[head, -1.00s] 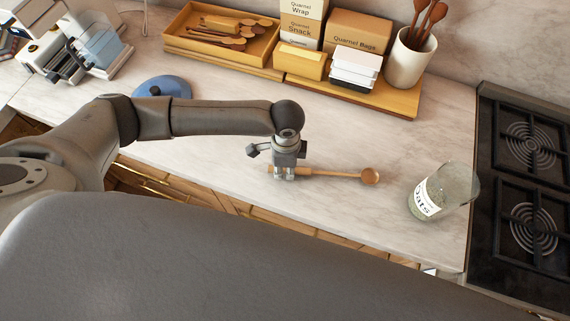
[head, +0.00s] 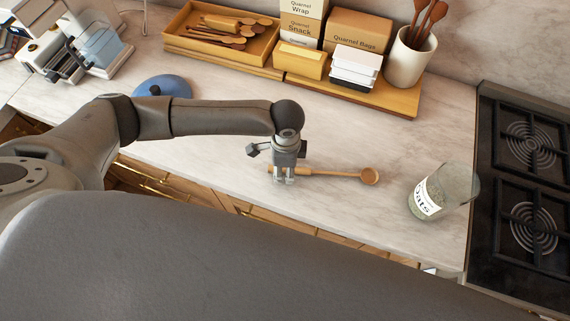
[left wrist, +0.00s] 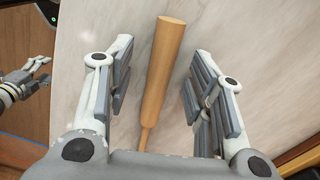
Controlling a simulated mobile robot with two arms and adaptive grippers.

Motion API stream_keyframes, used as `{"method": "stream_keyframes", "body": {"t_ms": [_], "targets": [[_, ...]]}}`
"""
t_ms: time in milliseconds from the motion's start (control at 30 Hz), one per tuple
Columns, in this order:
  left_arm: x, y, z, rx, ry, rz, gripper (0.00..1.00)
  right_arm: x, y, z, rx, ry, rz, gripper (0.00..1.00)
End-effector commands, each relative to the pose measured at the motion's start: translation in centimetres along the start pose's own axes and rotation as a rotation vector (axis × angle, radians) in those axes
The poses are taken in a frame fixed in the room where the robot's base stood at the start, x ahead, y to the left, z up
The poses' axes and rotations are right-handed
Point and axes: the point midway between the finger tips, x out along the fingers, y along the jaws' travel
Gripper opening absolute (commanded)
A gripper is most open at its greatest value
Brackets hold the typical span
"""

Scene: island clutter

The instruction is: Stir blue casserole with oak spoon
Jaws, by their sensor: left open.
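The oak spoon (head: 335,173) lies on the marble counter, its round bowl end to the right in the head view. My left gripper (head: 284,179) is over its handle end, pointing down. In the left wrist view the spoon's thick handle (left wrist: 163,70) lies between the open fingers of my left gripper (left wrist: 155,92), with gaps on both sides. A blue round lid with a dark knob (head: 162,87) rests on the counter behind my left arm. No blue casserole body shows. Part of my right gripper (left wrist: 35,75) appears at the left edge of the wrist view; its jaw state is unclear.
A glass oats jar (head: 440,192) stands right of the spoon, before the black stove (head: 520,190). A wooden tray (head: 395,100) with boxes and a utensil crock (head: 409,60) is at the back. Another tray (head: 185,42) holds wooden utensils. Counter behind the spoon is clear.

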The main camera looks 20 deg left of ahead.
Motion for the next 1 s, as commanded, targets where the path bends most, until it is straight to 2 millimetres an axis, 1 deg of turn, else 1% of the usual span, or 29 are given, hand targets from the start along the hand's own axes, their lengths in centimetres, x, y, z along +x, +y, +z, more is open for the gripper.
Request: {"method": "stream_keyframes", "body": {"t_ms": [333,1000], "targets": [[-2.1,0.0,0.0,0.000,0.001,-0.001,0.48,-0.9,0.1,-0.1,0.000,0.000,0.000,0.58],[-5.8,0.0,0.0,0.000,0.001,-0.001,0.48,-0.8,0.2,0.0,0.000,0.000,0.002,0.58]]}}
